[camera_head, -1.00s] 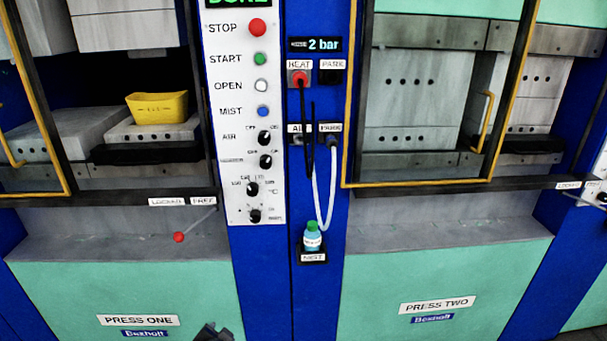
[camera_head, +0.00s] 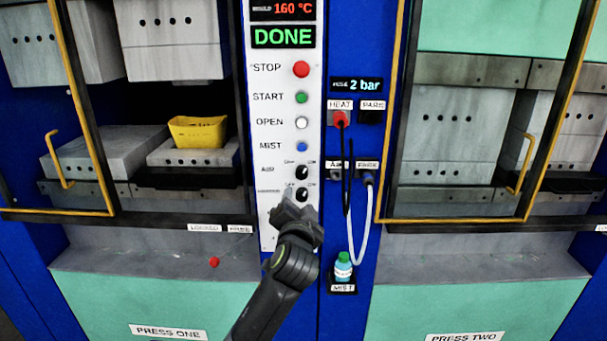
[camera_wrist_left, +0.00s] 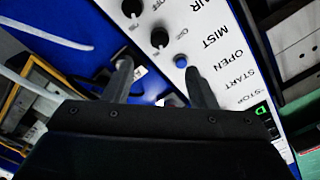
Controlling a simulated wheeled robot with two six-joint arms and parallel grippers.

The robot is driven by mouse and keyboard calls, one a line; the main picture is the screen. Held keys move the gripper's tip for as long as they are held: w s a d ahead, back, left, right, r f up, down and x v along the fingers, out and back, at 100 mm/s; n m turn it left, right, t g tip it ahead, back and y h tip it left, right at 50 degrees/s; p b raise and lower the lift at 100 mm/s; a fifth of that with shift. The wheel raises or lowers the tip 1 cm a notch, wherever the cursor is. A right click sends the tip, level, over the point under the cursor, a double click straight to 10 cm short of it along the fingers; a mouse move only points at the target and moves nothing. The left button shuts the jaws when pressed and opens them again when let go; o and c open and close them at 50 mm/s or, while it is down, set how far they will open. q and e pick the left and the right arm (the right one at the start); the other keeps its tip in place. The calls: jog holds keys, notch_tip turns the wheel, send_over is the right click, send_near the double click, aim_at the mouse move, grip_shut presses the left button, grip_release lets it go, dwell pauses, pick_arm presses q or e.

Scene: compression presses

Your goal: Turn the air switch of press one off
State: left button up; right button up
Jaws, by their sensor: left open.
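The air switch (camera_head: 302,172) is a black rotary knob on press one's white control panel (camera_head: 262,70), below the blue mist button (camera_head: 302,147). A second black knob (camera_head: 302,194) sits just under it. My left gripper (camera_head: 293,200) is in front of the panel, just below these knobs, and hides the lower ones. In the left wrist view the jaws (camera_wrist_left: 158,67) are open and empty. The air knob (camera_wrist_left: 158,38) shows ahead between the fingertips, apart from them. Its exact setting is too small to read. My right gripper is not in view.
Right of the panel are the heat plug (camera_head: 340,118), hanging hoses (camera_head: 361,225) and a mist bottle (camera_head: 343,266). Press one's yellow-edged guard (camera_head: 82,110) stands left, with a yellow tray (camera_head: 198,132) inside. A red ball-ended lever (camera_head: 214,262) is below.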

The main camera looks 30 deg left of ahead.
aim_at(301, 177)
pick_arm(q)
jog(key=p+x, duration=0.3)
jog(key=x, duration=1)
jog(key=shift+w+a, duration=0.15)
jog(key=shift+w, duration=0.15)
jog(key=c, duration=1)
jog(key=shift+f, duration=0.1)
